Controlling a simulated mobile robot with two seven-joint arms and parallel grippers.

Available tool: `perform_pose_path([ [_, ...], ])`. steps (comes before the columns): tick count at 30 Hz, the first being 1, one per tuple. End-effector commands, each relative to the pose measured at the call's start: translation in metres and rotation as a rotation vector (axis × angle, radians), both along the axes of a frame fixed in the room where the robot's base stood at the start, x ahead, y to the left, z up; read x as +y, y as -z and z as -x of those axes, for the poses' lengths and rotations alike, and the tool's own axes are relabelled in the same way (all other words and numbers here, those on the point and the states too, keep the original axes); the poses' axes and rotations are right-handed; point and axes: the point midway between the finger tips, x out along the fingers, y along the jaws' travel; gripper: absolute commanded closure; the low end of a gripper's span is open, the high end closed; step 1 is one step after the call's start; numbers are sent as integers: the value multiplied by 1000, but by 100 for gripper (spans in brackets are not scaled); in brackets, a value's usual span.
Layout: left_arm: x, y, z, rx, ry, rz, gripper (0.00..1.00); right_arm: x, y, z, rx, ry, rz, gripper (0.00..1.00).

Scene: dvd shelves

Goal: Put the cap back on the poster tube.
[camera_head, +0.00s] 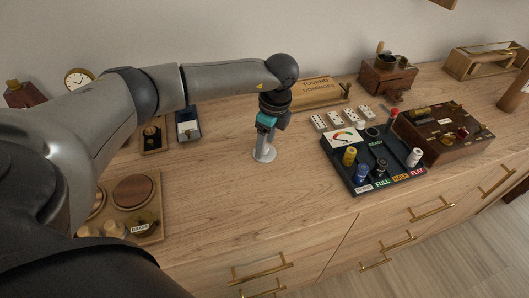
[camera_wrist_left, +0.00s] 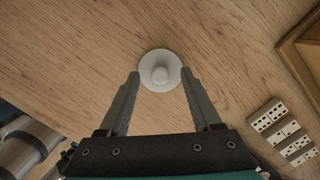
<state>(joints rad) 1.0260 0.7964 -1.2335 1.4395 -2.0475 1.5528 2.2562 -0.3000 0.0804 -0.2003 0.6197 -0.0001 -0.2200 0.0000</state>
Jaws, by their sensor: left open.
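A pale round cap (camera_head: 265,154) with a raised knob lies on the wooden counter in the head view. It also shows in the left wrist view (camera_wrist_left: 160,72), between and just past the fingertips. My left gripper (camera_head: 264,142) points down above it and is open, with one finger on each side and nothing held. The fingers (camera_wrist_left: 161,78) appear apart from the knob. A brown cylinder (camera_head: 515,92) at the right edge of the head view may be the poster tube; it is partly cut off. My right gripper is not in view.
A black panel with coloured pegs (camera_head: 375,160) and a wooden box (camera_head: 445,130) stand to the right. Dominoes (camera_head: 338,118) lie before a wooden domino box (camera_head: 317,92). A wooden tray (camera_head: 133,200) sits at left. The counter around the cap is clear.

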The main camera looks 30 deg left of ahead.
Motion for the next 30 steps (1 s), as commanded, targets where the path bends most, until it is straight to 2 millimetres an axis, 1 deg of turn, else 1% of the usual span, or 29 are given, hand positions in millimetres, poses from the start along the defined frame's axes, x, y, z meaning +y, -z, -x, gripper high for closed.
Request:
perform_pose_path([
  [1, 0, 5, 0, 0, 0, 0, 35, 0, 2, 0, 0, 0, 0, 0],
  [3, 1, 7, 0, -1, 0, 0, 35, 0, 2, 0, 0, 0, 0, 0],
  [13, 1, 7, 0, -1, 0, 0, 36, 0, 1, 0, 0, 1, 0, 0],
  [30, 1, 7, 0, -1, 0, 0, 100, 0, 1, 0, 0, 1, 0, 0],
])
